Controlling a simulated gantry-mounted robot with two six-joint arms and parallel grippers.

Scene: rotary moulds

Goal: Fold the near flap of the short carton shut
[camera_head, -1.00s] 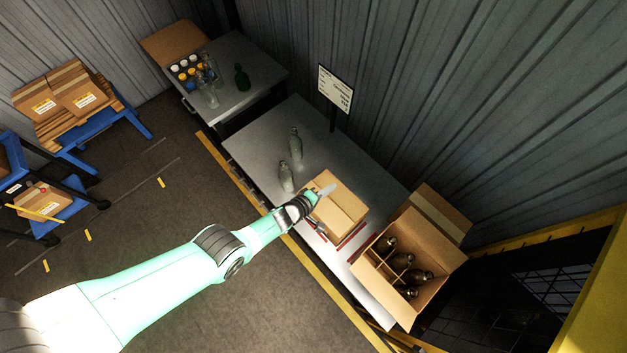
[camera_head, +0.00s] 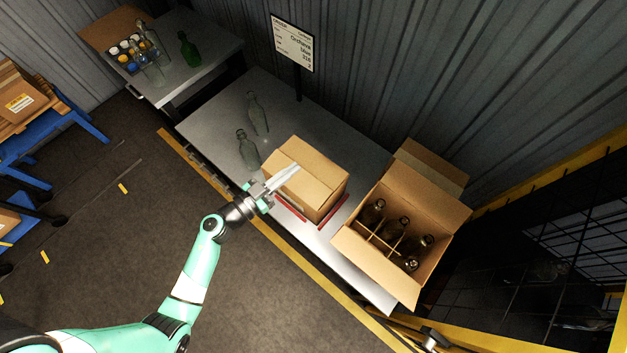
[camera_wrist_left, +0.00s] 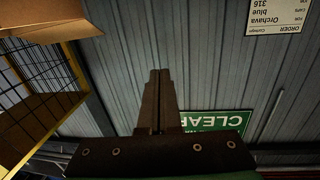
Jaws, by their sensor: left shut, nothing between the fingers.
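The short carton (camera_head: 325,187) sits on the grey table, between two clear bottles and the open carton. Its top panels look flat or nearly flat. I cannot tell whether the near flap lies fully down, as my gripper covers part of that edge. My left gripper (camera_head: 295,168) is over the carton's near left top edge, pointing to the upper right. Its fingers are closed together and empty, also in the left wrist view (camera_wrist_left: 160,75). Whether they touch the carton is not clear. My right gripper does not show.
A taller open carton (camera_head: 448,215) with brown bottles stands at the right. Two clear bottles (camera_head: 248,150) stand left of the short carton. Red strips (camera_head: 338,212) lie by its base. An order sign (camera_head: 292,42) stands behind.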

